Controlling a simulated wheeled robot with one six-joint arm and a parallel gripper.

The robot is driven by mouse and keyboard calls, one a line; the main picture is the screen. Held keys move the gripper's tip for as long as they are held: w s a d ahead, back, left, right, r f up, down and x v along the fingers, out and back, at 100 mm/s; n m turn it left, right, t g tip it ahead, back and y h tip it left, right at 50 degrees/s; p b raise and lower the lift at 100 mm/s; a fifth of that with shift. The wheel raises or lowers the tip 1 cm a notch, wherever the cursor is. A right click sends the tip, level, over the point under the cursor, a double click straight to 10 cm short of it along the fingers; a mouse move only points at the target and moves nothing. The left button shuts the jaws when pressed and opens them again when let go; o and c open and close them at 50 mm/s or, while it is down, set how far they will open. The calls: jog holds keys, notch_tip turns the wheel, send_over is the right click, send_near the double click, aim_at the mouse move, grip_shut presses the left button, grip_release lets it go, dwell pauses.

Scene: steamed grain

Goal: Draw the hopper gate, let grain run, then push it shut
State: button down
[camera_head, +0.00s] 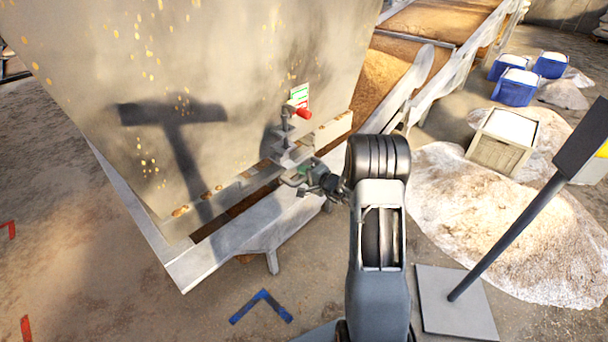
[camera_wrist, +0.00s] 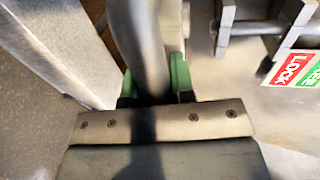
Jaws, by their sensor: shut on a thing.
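My gripper (camera_head: 303,178) is at this edge, near the middle. In the wrist view its green fingers (camera_wrist: 155,82) are shut around a grey curved bar (camera_wrist: 140,40), which looks like the gate's handle. The gate plate itself is mostly hidden, so I cannot tell how far it is drawn. I see no clear stream of grain.
A red and green lock label (camera_wrist: 295,70) is beside the lever. A grain-filled conveyor (camera_head: 385,75) stands behind. At right are a pale grain heap (camera_head: 500,225), a crate (camera_head: 497,155), blue bins (camera_head: 515,88) and a post on a flat base (camera_head: 455,300). Floor at left is open.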

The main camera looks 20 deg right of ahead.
jog(key=shift+s+d+f+b, duration=0.2)
jog(key=shift+s+b, duration=0.1)
jog(key=shift+b, duration=0.1)
jog(key=f+b+v, duration=0.1)
jog(key=b+v, duration=0.2)
jog(key=v, duration=0.3)
jog(key=shift+s, duration=0.35)
jog(key=shift+d, duration=0.1)
jog(key=c, duration=1)
grip_release()
jog(key=shift+o, duration=0.2)
jog(key=shift+w, duration=0.1)
jog(key=v, duration=1.3)
jog(key=shift+s+b, duration=0.4)
jog(key=shift+b, duration=0.05)
jog(key=shift+d, duration=0.1)
